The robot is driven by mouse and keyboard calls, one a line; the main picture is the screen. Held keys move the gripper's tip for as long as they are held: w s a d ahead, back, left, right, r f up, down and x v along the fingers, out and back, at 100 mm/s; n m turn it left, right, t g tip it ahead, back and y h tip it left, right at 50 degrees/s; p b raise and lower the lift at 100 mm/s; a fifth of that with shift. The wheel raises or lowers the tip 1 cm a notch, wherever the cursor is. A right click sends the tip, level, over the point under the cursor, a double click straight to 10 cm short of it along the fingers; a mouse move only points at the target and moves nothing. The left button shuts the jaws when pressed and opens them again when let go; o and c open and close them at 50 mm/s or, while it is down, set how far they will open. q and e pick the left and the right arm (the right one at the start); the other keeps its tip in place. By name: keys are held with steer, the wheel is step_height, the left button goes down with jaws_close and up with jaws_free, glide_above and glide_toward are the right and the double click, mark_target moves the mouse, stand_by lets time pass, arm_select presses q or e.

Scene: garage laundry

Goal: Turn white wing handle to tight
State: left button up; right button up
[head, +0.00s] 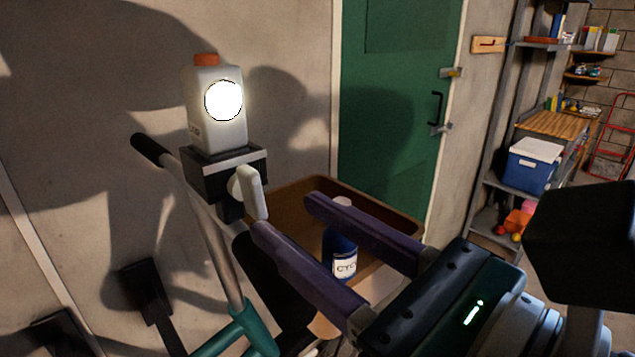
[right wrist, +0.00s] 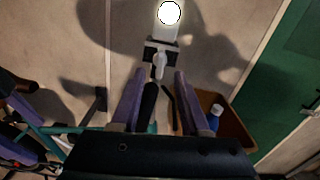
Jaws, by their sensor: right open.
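The white wing handle (head: 251,192) sticks out from a black clamp block (head: 226,178) below a white lamp (head: 212,125) with an orange cap. It stands roughly upright, slightly tilted, in the head view. My right gripper (head: 284,214) is open, its two purple fingers pointing toward the clamp. In the right wrist view the handle (right wrist: 160,65) shows centred just beyond the gap between the fingertips (right wrist: 159,74). In the head view it is close to the nearer fingertip; whether they touch I cannot tell. Nothing is held.
The clamp sits on a metal tube with a black grip (head: 147,149), rising from a teal frame (head: 240,334). A brown tray (head: 385,216) and a dark blue bottle (head: 340,250) lie beyond my right fingers. A wall stands behind; a green door (head: 395,110) is right.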

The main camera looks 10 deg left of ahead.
mark_target(258, 194)
steer(key=x, duration=0.6)
jaws_close()
stand_by(0.3)
